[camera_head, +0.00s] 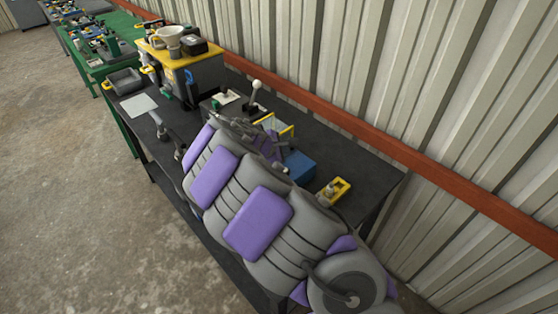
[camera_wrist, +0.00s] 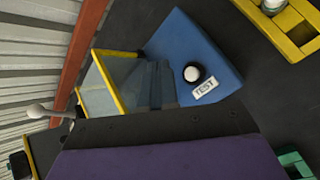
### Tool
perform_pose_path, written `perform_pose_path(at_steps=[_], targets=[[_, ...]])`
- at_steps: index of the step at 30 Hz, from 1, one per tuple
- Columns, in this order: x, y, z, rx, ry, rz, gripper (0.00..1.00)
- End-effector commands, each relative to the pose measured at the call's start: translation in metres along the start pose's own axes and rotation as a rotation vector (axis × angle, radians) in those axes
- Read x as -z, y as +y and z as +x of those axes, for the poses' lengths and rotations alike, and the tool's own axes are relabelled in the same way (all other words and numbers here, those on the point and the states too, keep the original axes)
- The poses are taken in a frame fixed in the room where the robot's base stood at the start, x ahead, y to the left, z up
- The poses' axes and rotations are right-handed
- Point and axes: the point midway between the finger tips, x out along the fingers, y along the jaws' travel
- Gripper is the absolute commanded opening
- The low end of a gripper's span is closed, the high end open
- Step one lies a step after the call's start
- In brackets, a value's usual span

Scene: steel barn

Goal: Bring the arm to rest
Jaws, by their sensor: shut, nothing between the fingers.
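My arm, grey with purple pads, is folded over the dark bench (camera_head: 368,172) in the head view. My gripper (camera_head: 280,147) shows in part behind the arm, close to a blue box (camera_head: 299,167). In the wrist view, the dark and purple body of my gripper (camera_wrist: 155,140) fills the bottom edge. It is shut and holds nothing. The blue box (camera_wrist: 205,55) there has a white round button and a TEST label. A clear panel with a yellow frame (camera_wrist: 91,82) stands against it. My arm hides part of the bench.
A yellow holder (camera_head: 340,187) sits near the bench's right end. A white-knobbed lever (camera_head: 256,92) stands behind my arm. A yellow-topped box (camera_head: 190,72) with a funnel, a grey tray (camera_head: 123,80) and green benches lie left. A corrugated wall with a red rail (camera_head: 400,150) runs behind. Concrete floor (camera_head: 70,180) is clear.

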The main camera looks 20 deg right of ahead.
Motion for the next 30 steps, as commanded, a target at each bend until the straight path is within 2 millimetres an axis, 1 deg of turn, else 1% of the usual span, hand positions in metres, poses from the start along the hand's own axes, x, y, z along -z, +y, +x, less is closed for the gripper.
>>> perform_pose_path(at_steps=[5,8,11,14,15,17,18,20,21,23,25,27,29,30], targets=[[-0.001,0.0,0.0,0.0,0.0,0.001,0.0],[-0.01,-0.001,-0.004,0.009,-0.009,0.03,0.0],[-0.036,-0.004,-0.019,0.032,-0.035,0.119,0.0],[-0.073,-0.015,-0.041,0.079,-0.063,0.263,0.0],[-0.089,-0.023,-0.051,0.101,-0.072,0.329,0.0],[-0.108,-0.036,-0.067,0.14,-0.084,0.424,0.0],[-0.12,-0.045,-0.077,0.166,-0.09,0.486,0.0],[-0.134,-0.062,-0.092,0.209,-0.093,0.574,0.0],[-0.142,-0.073,-0.103,0.237,-0.094,0.631,0.0],[-0.151,-0.092,-0.118,0.286,-0.092,0.713,0.0],[-0.158,-0.116,-0.136,0.344,-0.086,0.799,0.0],[-0.163,-0.139,-0.155,0.405,-0.076,0.879,0.0],[-0.164,-0.161,-0.17,0.462,-0.067,0.937,0.0],[-0.164,-0.175,-0.18,0.499,-0.058,0.974,0.0]])
